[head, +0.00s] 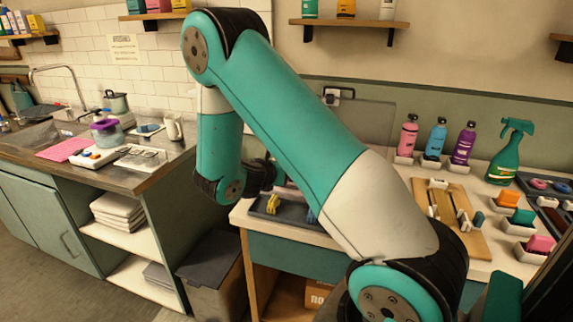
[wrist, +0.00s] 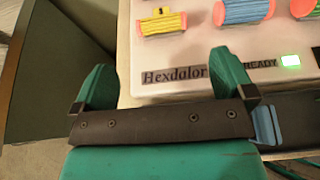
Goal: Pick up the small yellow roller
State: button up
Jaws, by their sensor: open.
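The small yellow roller (wrist: 163,23) shows in the wrist view near the top, left of centre. It has ribbed yellow sides, reddish-pink ends and a small yellow tab with a dark mark behind it. It lies on a pale device (wrist: 225,45) lettered "Hexdalor". My gripper (wrist: 162,62) is open and empty, its two teal fingers wide apart. The roller appears beyond the fingertips, roughly in line with the gap, and not between them. In the head view my arm hides most of the gripper, and I cannot pick out this roller there.
A larger blue roller (wrist: 243,10) lies right of the yellow one, with another partly cut off at the right edge. A green light (wrist: 290,61) glows beside "READY". In the head view, bottles, a wooden board (head: 478,238) and small bins stand on the right counter.

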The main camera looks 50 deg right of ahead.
jog(key=p+x, duration=0.1)
jog(key=x, duration=1.1)
jog(key=shift+c, duration=0.2)
jog(key=c, duration=0.7)
